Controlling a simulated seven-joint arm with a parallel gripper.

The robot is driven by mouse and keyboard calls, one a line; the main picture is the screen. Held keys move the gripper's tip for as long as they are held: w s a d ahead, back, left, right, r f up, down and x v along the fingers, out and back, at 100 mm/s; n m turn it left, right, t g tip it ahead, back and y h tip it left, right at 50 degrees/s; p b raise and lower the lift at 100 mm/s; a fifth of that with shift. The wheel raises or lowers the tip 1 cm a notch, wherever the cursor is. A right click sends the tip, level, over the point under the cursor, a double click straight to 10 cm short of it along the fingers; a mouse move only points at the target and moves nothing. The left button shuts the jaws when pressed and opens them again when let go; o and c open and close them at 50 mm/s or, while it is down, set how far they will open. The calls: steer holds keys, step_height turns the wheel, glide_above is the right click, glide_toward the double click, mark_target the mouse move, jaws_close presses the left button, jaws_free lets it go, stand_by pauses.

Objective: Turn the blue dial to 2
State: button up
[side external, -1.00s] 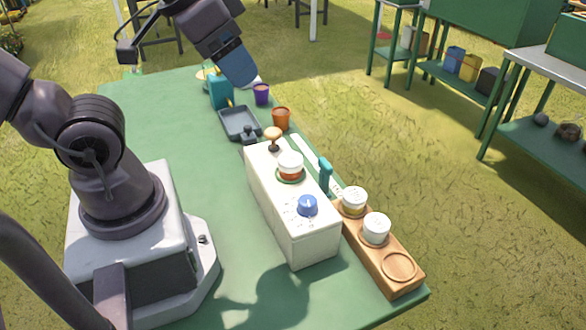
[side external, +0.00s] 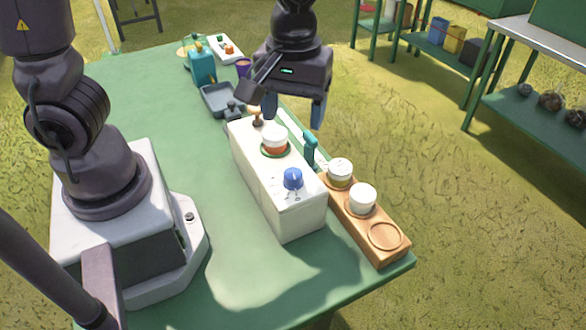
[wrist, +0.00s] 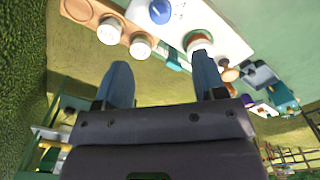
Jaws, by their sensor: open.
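The blue dial (side external: 293,178) sits on top of the near end of a white box (side external: 283,222), with small markings around it that I cannot read. In the wrist view the dial (wrist: 160,11) shows at the top edge. My gripper (side external: 294,112) is open and empty, above and beyond the far end of the box, well apart from the dial. Its two blue fingers (wrist: 163,80) point toward the box side in the wrist view. A white-lidded jar (side external: 275,139) with orange contents stands on the box behind the dial.
A wooden tray (side external: 385,236) right of the box holds two white-lidded jars (side external: 361,198) and has one empty round recess. A teal handle (side external: 310,149) stands between box and tray. A wooden-topped knob (side external: 257,115), a grey tray (side external: 219,99) and a teal container (side external: 202,68) lie farther back.

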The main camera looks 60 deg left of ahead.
mark_target(293, 172)
step_height(293, 172, down, 13)
steer(key=shift+r, duration=0.15)
stand_by(0.4)
steer(key=c, duration=0.9)
